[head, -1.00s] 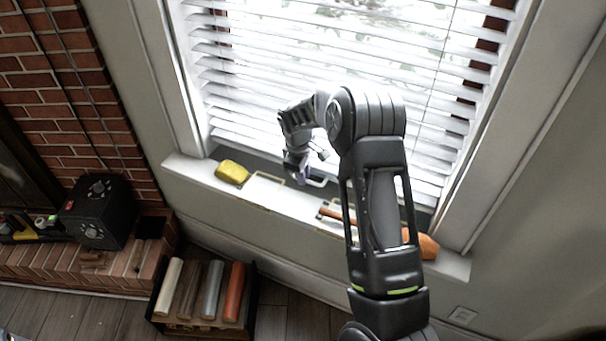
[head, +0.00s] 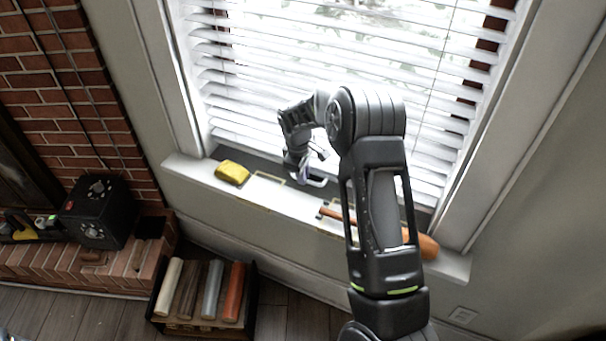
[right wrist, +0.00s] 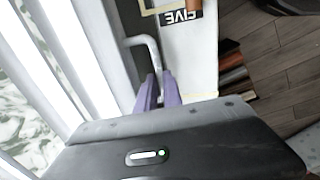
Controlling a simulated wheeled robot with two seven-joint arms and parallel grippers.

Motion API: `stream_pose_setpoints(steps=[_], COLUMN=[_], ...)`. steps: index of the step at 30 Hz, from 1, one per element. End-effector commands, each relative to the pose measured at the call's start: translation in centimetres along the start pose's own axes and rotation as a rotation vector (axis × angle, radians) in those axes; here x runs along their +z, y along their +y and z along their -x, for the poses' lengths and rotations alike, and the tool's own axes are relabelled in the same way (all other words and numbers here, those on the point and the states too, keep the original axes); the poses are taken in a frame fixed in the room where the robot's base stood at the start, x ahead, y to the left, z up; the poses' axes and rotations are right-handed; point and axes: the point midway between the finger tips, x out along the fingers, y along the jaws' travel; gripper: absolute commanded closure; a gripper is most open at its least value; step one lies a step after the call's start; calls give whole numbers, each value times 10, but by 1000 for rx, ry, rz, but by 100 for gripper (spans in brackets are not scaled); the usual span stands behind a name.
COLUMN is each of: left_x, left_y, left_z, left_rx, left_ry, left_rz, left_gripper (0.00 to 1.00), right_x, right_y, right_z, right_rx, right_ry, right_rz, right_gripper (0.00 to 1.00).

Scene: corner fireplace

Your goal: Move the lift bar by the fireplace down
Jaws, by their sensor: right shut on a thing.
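The lift bar (head: 316,183) is a pale bar low at the window, just above the sill. In the right wrist view it is a bent grey-white bar (right wrist: 143,41) running into my fingers. My right gripper (head: 305,174) reaches down to it in front of the blinds. Its purple fingers (right wrist: 158,88) are shut on the bar in the right wrist view. The far part of the bar is hidden behind the fingers. My left gripper is not in view.
White blinds (head: 320,65) cover the window. On the sill (head: 190,172) lie a yellow object (head: 232,172) and an orange-handled tool (head: 427,246), partly behind my arm. A black box (head: 97,212) stands on the brick hearth. A rack of coloured rolls (head: 203,290) stands on the floor.

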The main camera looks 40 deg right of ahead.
Motion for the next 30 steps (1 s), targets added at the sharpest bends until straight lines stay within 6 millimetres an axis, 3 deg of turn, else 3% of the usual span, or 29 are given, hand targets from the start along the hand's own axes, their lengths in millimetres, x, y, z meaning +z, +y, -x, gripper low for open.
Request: stream_pose_setpoints(steps=[12,21,30], left_x=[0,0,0], left_y=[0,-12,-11], left_z=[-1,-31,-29], left_rx=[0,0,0], left_ry=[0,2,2], left_rz=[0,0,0], left_gripper=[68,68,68], right_x=[0,0,1], right_y=[0,-8,-9], right_z=[-1,-42,-42], right_rx=[0,-2,-3], right_ry=[0,-1,-2], right_rz=[0,0,0], right_gripper=[100,100,100])
